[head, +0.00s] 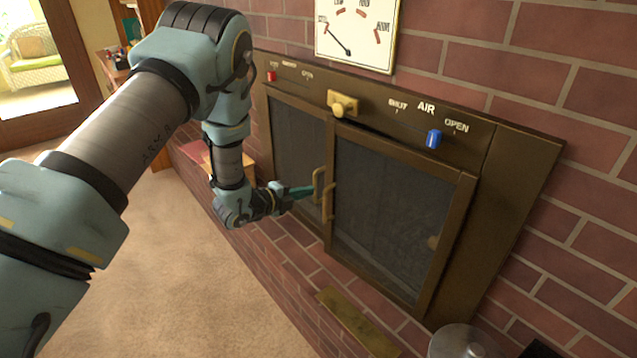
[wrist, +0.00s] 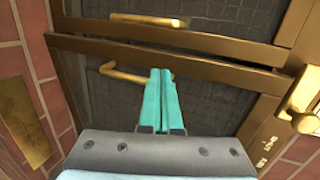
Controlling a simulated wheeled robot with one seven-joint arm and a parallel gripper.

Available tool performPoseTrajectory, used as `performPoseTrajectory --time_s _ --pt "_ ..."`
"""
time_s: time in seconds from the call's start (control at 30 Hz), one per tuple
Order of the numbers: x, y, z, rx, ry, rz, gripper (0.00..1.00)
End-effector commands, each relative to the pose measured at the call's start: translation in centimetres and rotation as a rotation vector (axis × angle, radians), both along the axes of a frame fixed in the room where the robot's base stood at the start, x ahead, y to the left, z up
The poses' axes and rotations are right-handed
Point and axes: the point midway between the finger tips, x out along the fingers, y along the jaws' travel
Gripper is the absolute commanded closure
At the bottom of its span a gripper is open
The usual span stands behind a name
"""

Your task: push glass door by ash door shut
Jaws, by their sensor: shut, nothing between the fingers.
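Two dark mesh-like glass doors in brass frames stand side by side in the head view, the right glass door (head: 385,200) and the left glass door (head: 290,135). Each has a brass bar handle near the middle, the right handle (head: 329,203) and the left handle (head: 318,187). A brass plate (head: 345,322), perhaps the ash door, lies below the right door; the wrist view shows it at left (wrist: 22,125). My gripper (head: 308,191) is shut and empty. How far either door stands open is unclear.
A yellow knob (head: 343,105) sits above the doors, with a blue slider (head: 433,139) at right. A metal lid (head: 462,342) is at bottom right. Brick surrounds the doors; open carpet (head: 200,270) lies left.

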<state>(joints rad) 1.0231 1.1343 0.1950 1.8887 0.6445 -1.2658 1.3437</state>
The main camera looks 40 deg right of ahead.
Motion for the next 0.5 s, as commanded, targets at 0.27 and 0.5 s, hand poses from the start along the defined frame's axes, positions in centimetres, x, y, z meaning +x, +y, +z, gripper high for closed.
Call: performPoseTrajectory --time_s 0.27,0.5 --pt "0.2 -4.2 -0.3 0.0 0.0 0.0 1.0" --pt "0.3 -5.3 -0.4 0.0 0.001 0.001 1.0"
